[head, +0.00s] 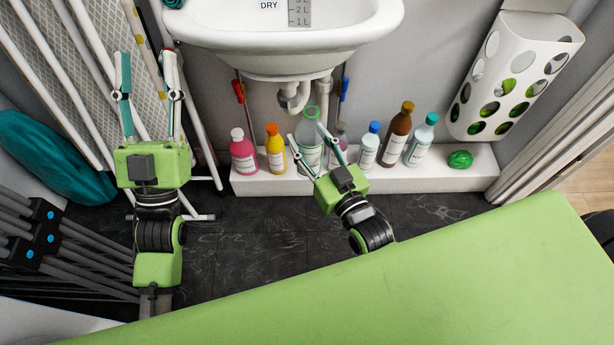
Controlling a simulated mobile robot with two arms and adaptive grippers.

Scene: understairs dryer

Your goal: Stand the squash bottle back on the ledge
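A tall clear green-tinted bottle (309,156) with a green top stands upright on the white ledge (460,178), under the sink. It looks like the squash bottle, but its label is too small to read. My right gripper (305,132) reaches toward it with its fingers spread on either side of the bottle. The fingers look as wide apart as those of my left gripper, and I cannot tell whether they touch it. My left gripper (146,55) is open and empty, in front of the folded frame on the left.
Several other bottles stand close by on the ledge: a pink one (243,155), a yellow one (275,156), a blue-capped one (369,150) and a brown one (397,138). A green bundle (460,159) lies at the ledge's right. The sink (285,40) overhangs the ledge.

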